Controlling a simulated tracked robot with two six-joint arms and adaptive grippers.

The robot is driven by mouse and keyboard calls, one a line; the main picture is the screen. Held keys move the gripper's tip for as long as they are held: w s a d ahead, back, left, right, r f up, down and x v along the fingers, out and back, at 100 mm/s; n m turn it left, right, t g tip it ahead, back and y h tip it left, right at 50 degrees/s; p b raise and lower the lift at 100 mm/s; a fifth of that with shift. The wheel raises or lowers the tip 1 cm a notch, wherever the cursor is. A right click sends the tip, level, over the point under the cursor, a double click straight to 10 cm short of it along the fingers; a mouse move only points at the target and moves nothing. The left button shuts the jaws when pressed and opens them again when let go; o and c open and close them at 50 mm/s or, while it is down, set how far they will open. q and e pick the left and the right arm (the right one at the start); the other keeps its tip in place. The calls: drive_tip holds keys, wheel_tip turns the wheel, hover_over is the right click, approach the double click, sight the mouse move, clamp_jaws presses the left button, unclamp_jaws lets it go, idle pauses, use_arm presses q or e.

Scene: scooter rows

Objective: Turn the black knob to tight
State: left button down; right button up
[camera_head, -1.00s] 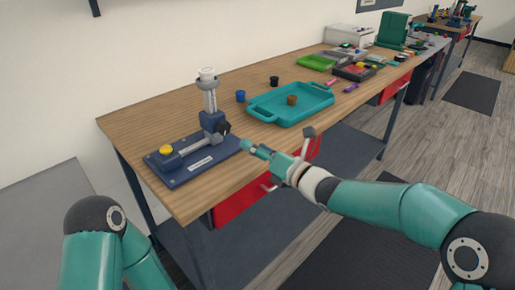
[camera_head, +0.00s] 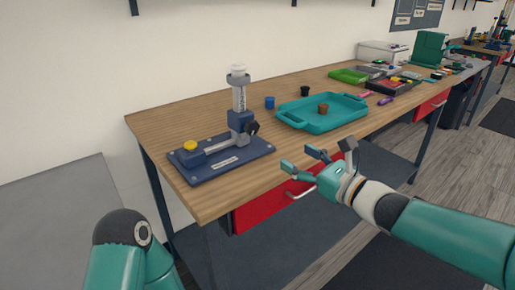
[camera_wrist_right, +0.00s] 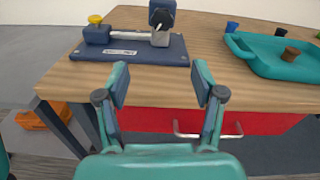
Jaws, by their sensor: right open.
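The black knob (camera_head: 253,127) sits on the right side of the upright post of a blue clamp fixture (camera_head: 222,160) on the wooden bench. In the right wrist view the knob (camera_wrist_right: 161,18) shows at the top centre, beyond my fingers. My right gripper (camera_head: 300,159) is open and empty, off the bench's front edge, to the right of and nearer than the knob, not touching it. In the right wrist view its two fingers (camera_wrist_right: 161,80) stand wide apart. My left gripper is out of view; only part of my left arm shows. I cannot read any tight mark.
A teal tray (camera_head: 292,124) holding a brown piece (camera_head: 323,108) lies right of the fixture. A blue cup (camera_head: 269,102) and a black cup (camera_head: 305,91) stand behind it. A red drawer (camera_head: 262,208) with a handle is under the bench front. Bare bench top lies before the fixture.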

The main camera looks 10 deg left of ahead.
drive_tip(key=p, duration=0.5)
approach(254, 130)
drive_tip(key=x, duration=0.8)
drive_tip(key=shift+r, duration=0.2)
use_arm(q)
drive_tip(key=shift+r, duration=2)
use_arm(e)
drive_tip(key=shift+w+a+f, duration=0.15)
drive_tip(key=shift+w+a, duration=0.2)
drive_tip(key=shift+a, duration=0.05)
drive_tip(key=c, duration=1.1)
drive_tip(key=shift+c, duration=0.2)
